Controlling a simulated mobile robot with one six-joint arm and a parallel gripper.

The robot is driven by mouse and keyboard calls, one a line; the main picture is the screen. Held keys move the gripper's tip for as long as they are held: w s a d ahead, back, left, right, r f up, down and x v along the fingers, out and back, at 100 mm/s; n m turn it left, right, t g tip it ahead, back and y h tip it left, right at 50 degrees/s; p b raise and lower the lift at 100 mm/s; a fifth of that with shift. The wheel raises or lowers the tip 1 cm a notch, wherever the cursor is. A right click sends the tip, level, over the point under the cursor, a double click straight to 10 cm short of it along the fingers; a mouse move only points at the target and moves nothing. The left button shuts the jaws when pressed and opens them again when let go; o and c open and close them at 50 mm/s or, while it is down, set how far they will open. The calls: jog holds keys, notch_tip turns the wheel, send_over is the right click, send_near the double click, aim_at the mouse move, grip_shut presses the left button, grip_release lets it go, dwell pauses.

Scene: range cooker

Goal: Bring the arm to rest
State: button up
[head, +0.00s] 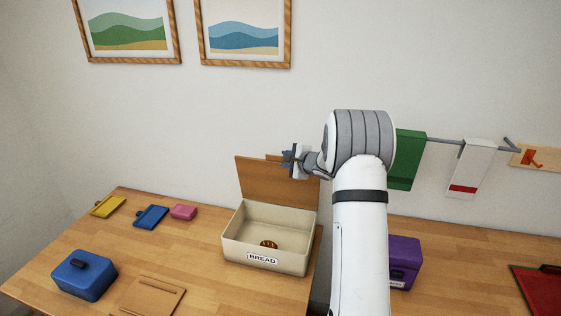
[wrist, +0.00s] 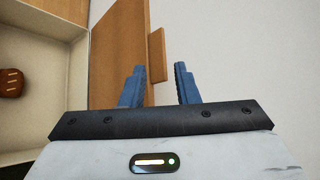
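My gripper (head: 287,158) is raised at the upper edge of the open wooden lid (head: 278,185) of the bread bin (head: 262,258). In the wrist view my gripper (wrist: 160,78) has its two blue fingers apart, with nothing held between them. The lid (wrist: 115,60) stands up at the back of the bin, and its small wooden tab (wrist: 156,55) shows just beyond the fingertips. I cannot tell whether a finger touches the lid. A brown loaf (head: 268,244) lies inside the bin and also shows in the wrist view (wrist: 11,83).
A blue box (head: 84,277), a wooden board (head: 148,297) and small yellow, blue and pink items are on the left counter. A purple box (head: 404,262) stands right of my arm. Towels hang from a wall rail (head: 440,141). A red tray (head: 540,290) is far right.

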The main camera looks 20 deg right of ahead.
jog(key=shift+v, duration=1.25)
jog(key=shift+r, duration=0.1)
jog(key=s+a+r+n+g+h+b, duration=0.1)
jog(key=s+a+r+n+h+b, duration=0.2)
jog(key=s, duration=0.4)
jog(key=s+a+r+n+g+h+b, duration=0.1)
jog(key=s+r+n+g+h, duration=0.2)
jog(key=s, duration=0.4)
jog(key=s+a+f+n+g+b, duration=0.1)
jog(key=s+a+n, duration=0.3)
jog(key=s, duration=0.6)
jog(key=s+a+f+n+g+y+b, duration=0.1)
jog(key=s+a+f+n+g, duration=0.2)
jog(key=s, duration=0.7)
jog(key=s+a+f+n+g+y+b, duration=0.1)
jog(key=s+a+f+n, duration=0.2)
jog(key=s, duration=0.8)
jog(key=a+n, duration=0.2)
jog(key=n, duration=0.1)
jog(key=shift+a+f+g, duration=0.25)
jog(key=shift+a+g, duration=0.15)
